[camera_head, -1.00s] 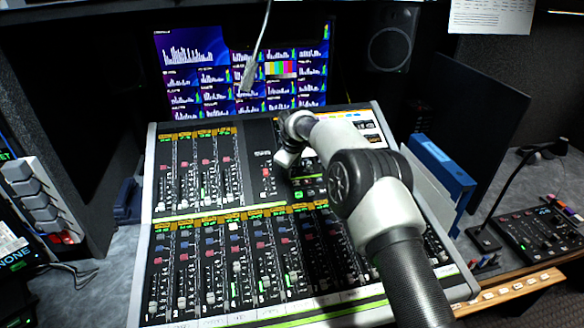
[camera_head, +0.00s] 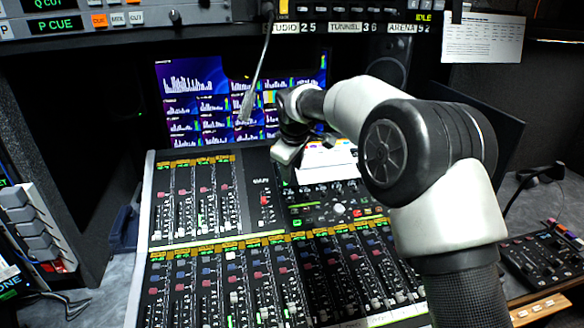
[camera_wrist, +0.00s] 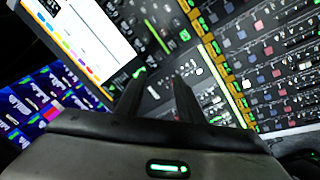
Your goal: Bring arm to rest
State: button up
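My arm reaches in from the lower right in the head view, with its elbow bent high over the right half of the mixing console (camera_head: 140,285). My gripper (camera_head: 288,172) hangs over the upper middle of the console, in front of the monitor wall. In the wrist view my gripper (camera_wrist: 158,82) shows two dark fingers with a gap between them and nothing held. The console's faders and buttons (camera_wrist: 262,75) lie beyond the fingers. Whether the fingertips touch the console cannot be told, but they appear to be above it.
The monitor screen (camera_head: 190,75) stands behind the console. A gooseneck microphone (camera_head: 249,100) hangs near my gripper. A rack panel (camera_head: 120,18) spans the top left. A small control panel (camera_head: 545,258) lies at the right. Grey stacked blocks (camera_head: 30,225) stand at the left.

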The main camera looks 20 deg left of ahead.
jog(key=shift+s+r, duration=0.15)
jog(key=shift+r, duration=0.2)
jog(key=shift+d, duration=0.1)
jog(key=s+d+r+m+h+p, duration=0.1)
jog(key=s+d+r+m, duration=0.1)
jog(key=s+d+r, duration=0.5)
jog(key=s+d+r+m+p, duration=0.1)
jog(key=d+r+m+p, duration=0.3)
jog(key=d, duration=0.7)
jog(key=s+d+r+m+h+b, duration=0.1)
jog(key=s+d+r, duration=0.3)
jog(key=d+r, duration=0.4)
jog(key=s+d+f+m+p, duration=0.1)
jog(key=s+d+m, duration=0.3)
jog(key=s+d, duration=0.3)
jog(key=s+d+f+m+p, duration=0.2)
jog(key=s+d+m, duration=0.2)
jog(key=s+d, duration=0.4)
jog(key=s, duration=0.7)
jog(key=shift+d+m+t, duration=0.3)
jog(key=shift+t, duration=0.1)
jog(key=shift+s+f, duration=0.1)
